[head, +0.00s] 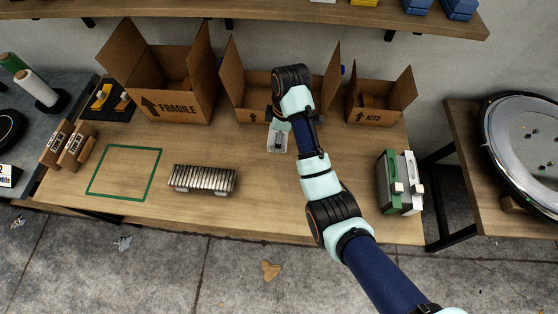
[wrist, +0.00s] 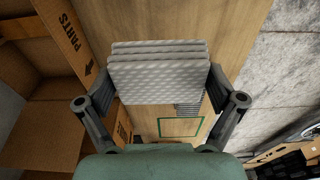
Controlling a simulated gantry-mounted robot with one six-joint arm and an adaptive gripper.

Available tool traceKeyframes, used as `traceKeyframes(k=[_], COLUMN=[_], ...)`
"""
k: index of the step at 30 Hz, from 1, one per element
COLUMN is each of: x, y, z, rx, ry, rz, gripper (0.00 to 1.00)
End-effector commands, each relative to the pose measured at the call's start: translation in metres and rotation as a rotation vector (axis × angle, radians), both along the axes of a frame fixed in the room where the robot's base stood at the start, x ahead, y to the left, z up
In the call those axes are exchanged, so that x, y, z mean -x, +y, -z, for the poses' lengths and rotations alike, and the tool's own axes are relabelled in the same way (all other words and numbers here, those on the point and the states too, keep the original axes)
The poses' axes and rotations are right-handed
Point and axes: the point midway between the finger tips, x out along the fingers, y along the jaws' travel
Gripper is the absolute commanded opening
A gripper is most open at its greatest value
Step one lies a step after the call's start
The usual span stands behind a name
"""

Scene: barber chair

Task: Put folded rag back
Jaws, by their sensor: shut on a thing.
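The folded rag (wrist: 158,80) is pale grey, patterned and layered. In the wrist view, my gripper (wrist: 158,90) has a finger at each side of the rag and is shut on it. In the head view, my gripper (head: 279,122) is in front of the middle box, and a pale grey piece (head: 276,142), apparently the rag, shows partly below it. A grey ribbed row of folded-looking pieces (head: 202,180) lies at the table's front, partly hidden behind the rag in the wrist view (wrist: 188,110). Left of it is an empty green outline (head: 124,199).
Open cardboard boxes stand along the back: a FRAGILE box (head: 180,105), a middle box (head: 246,108) and a KITS box (head: 371,116). Green and grey cases (head: 399,182) stand at the right end of the wooden table (head: 270,210). The table's front middle is clear.

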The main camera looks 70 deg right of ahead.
Motion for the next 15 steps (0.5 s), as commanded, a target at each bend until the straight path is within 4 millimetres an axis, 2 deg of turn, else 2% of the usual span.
traceKeyframes(k=[2,5,10,12,15], x=[0.001,0.000,0.000,0.001,0.001], y=[-0.001,0.000,0.000,0.001,0.001], z=[0.001,0.016,0.071,0.085,0.116], rx=[0.000,-0.001,-0.002,-0.004,-0.004], ry=[0.000,0.000,0.001,0.003,0.002], rz=[-0.002,-0.001,-0.001,-0.001,0.000], gripper=[0.60,0.60,0.60,0.60,0.60])
